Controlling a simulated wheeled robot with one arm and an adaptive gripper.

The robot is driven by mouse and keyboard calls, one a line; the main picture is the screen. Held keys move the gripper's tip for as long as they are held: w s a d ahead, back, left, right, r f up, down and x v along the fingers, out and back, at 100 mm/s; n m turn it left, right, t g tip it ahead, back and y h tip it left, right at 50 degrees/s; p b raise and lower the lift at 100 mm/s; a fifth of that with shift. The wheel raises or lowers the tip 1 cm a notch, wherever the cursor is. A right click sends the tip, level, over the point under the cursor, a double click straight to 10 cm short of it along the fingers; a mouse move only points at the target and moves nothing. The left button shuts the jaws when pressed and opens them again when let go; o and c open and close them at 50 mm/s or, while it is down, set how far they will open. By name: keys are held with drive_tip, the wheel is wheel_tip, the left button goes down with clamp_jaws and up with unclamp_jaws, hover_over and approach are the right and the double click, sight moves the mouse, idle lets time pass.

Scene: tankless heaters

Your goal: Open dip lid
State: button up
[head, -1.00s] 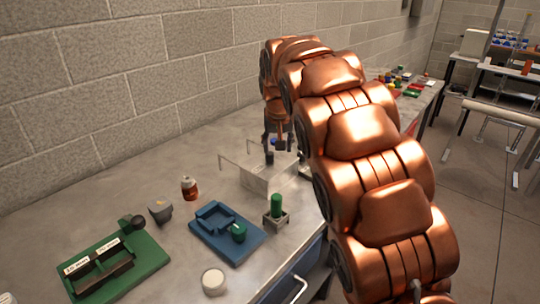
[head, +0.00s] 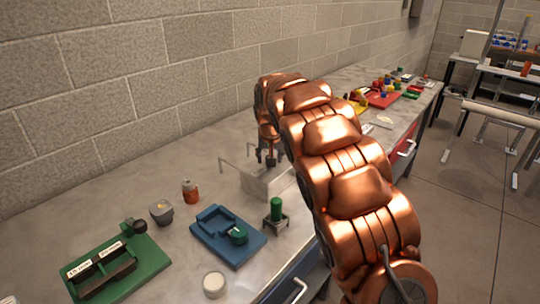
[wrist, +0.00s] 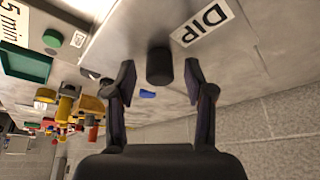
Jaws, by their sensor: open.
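The dip box (head: 266,186) is a pale metal box with thin wire handles on the bench in the head view. In the wrist view its lid (wrist: 120,45) shows a white DIP label (wrist: 202,25) and a dark round knob (wrist: 159,65). The lid looks shut. My gripper (head: 268,159) is just above the box in the head view. In the wrist view my gripper (wrist: 160,72) is open, with the knob between its fingertips and a gap on each side. The knob is hidden by my gripper in the head view.
A blue holder (head: 222,245), a green cylinder on a small stand (head: 276,210), an orange-brown bottle (head: 190,191), a grey cup (head: 161,212), a white round container (head: 214,284) and a green rack (head: 130,272) stand nearer on the bench. The block wall runs behind.

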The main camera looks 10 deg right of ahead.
drive_tip(key=shift+w+f, duration=0.1)
drive_tip(key=shift+f, duration=0.15)
drive_tip(key=shift+c, duration=0.3)
clamp_jaws()
